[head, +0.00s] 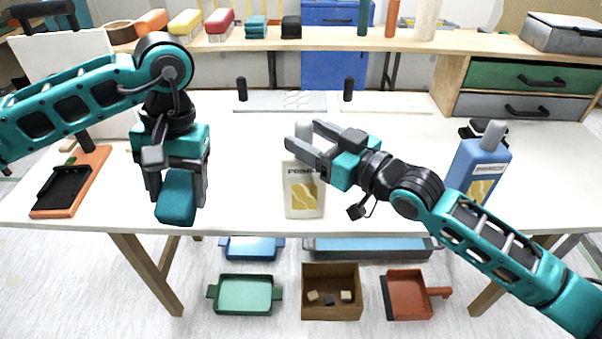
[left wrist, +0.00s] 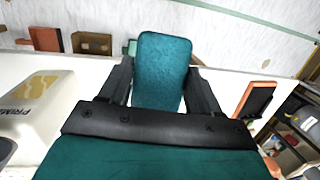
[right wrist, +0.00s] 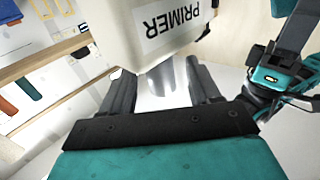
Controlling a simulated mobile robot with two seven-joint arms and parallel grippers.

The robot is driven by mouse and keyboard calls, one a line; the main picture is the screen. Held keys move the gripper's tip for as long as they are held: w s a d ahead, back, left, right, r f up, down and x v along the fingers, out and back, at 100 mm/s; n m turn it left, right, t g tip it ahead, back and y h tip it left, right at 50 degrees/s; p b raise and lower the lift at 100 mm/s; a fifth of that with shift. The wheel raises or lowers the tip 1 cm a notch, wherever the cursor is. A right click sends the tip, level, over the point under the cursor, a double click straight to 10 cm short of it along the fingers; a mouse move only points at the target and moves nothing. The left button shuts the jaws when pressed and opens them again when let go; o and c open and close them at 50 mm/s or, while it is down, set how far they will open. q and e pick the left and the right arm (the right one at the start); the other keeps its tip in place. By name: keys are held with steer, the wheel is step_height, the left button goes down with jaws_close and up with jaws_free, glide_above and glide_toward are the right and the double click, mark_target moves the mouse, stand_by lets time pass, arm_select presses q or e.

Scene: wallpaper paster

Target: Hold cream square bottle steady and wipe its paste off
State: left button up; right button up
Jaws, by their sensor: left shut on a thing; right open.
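The cream square bottle (head: 304,198) stands upright on the white table, with a dark-lettered label and a yellow paste patch (head: 304,198) on its front. It also shows in the left wrist view (left wrist: 32,112) and, with its PRIMER label, in the right wrist view (right wrist: 140,32). My right gripper (head: 304,137) is open at the bottle's grey cap and upper part; I cannot tell whether it touches. My left gripper (head: 176,180) is shut on a teal cloth-like pad (head: 175,200), held left of the bottle and apart from it. The bottle's back is hidden.
A blue bottle (head: 478,168) with a yellow patch stands at the right. An orange tray with a black pad (head: 62,190) lies at the left. Trays and a wooden box (head: 330,308) sit below the front edge. The tabletop between pad and bottle is clear.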

steer(key=shift+w+a, duration=0.1)
stand_by(0.5)
steer(key=shift+x, duration=0.8)
jaws_close()
steer(key=shift+f, duration=0.15)
stand_by(0.7)
